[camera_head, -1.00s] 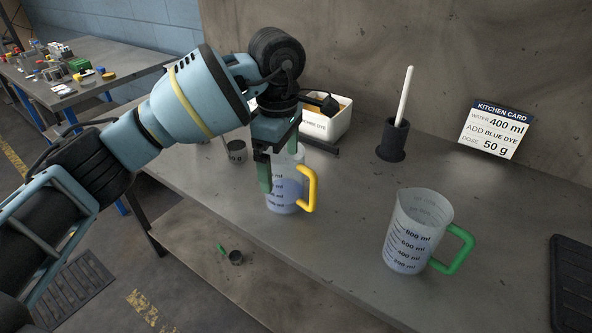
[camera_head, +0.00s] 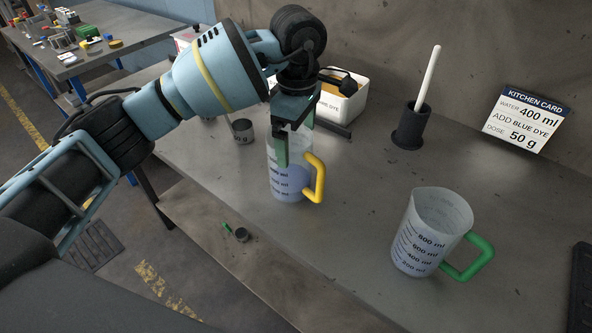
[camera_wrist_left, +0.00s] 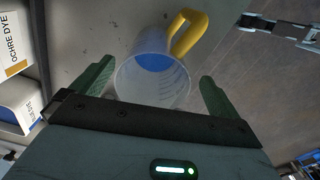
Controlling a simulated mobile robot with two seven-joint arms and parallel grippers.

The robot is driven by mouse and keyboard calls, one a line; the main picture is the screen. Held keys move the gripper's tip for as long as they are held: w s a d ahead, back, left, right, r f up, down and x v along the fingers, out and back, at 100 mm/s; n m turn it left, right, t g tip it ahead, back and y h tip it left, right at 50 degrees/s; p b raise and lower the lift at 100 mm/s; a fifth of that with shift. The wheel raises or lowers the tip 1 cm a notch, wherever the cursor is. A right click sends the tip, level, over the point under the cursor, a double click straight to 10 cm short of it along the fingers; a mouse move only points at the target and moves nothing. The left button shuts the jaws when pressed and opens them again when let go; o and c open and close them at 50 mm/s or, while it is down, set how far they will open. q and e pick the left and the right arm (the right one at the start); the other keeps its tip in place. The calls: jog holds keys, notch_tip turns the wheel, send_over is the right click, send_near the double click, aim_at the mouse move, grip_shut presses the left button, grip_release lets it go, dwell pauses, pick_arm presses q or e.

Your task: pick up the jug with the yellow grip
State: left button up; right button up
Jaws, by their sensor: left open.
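The jug with the yellow grip (camera_head: 287,184) stands upright on the bench. It is translucent, has blue liquid inside, and its yellow grip points right in the head view. My left gripper (camera_head: 293,150) is over it, pointing down. In the left wrist view the jug (camera_wrist_left: 152,82) lies between the two green fingers of my open left gripper (camera_wrist_left: 157,85), with clear gaps on both sides. Part of the jug's rim is hidden by the gripper in the head view. My right gripper is not in view.
A second jug with a green grip (camera_head: 430,235) stands to the right. Behind are a dark holder (camera_head: 411,128) with a white rod, a kitchen card (camera_head: 530,118) and a white dye box (camera_head: 350,98). A small grey cup (camera_head: 243,131) stands left of the jug. Bench between the jugs is clear.

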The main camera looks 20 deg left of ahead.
aim_at(298, 171)
pick_arm(q)
jog(key=shift+w+f+p, duration=0.15)
jog(key=shift+f+p, duration=0.05)
jog(key=shift+f, duration=1.1)
jog(key=shift+w+f+p, duration=0.1)
jog(key=shift+f+p, duration=0.05)
jog(key=shift+f, duration=1.1)
jog(key=c, duration=1.2)
